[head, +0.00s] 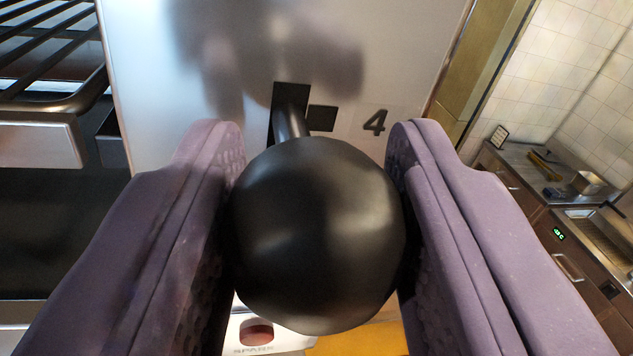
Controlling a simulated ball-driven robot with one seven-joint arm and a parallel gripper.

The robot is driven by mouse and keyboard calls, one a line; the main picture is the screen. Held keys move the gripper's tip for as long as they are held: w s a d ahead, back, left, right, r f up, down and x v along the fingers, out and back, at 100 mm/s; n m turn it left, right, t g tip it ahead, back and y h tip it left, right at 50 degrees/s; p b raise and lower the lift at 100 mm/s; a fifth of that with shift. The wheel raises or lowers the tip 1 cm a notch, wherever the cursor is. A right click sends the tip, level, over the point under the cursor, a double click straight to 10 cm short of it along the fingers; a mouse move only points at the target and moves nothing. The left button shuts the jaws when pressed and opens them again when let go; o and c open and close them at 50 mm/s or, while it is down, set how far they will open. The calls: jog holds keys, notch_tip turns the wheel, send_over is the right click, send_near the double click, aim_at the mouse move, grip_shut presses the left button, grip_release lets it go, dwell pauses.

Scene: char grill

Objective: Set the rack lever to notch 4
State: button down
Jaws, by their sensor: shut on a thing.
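The rack lever ends in a large black ball knob (318,238) in the middle of the head view. My gripper (318,225) is shut on the knob, with one purple padded finger at its left side and one at its right. The lever's dark shaft (291,122) runs from behind the knob into a black slot (291,95) in the steel panel (180,110). A side notch (323,118) opens to the right of the slot, beside the printed number 4 (374,122). The shaft appears in the slot about level with this notch. The knob hides the lower slot and any other numbers.
Grill rack bars (55,50) are at the upper left, with a steel ledge (40,142) below. A red button (256,333) sits on a panel under the knob. A steel counter (545,180) with small items stands far right, by a tiled wall (560,70).

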jog(key=shift+r, duration=0.4)
jog(key=c, duration=0.6)
grip_release()
jog(key=shift+c, duration=0.2)
jog(key=shift+f, duration=0.1)
jog(key=shift+s, duration=0.25)
jog(key=s, duration=0.2)
jog(key=s+d+b, duration=0.1)
jog(key=s, duration=0.4)
jog(key=shift+s+d+b, duration=0.1)
jog(key=shift+d+b, duration=0.15)
jog(key=shift+b, duration=0.1)
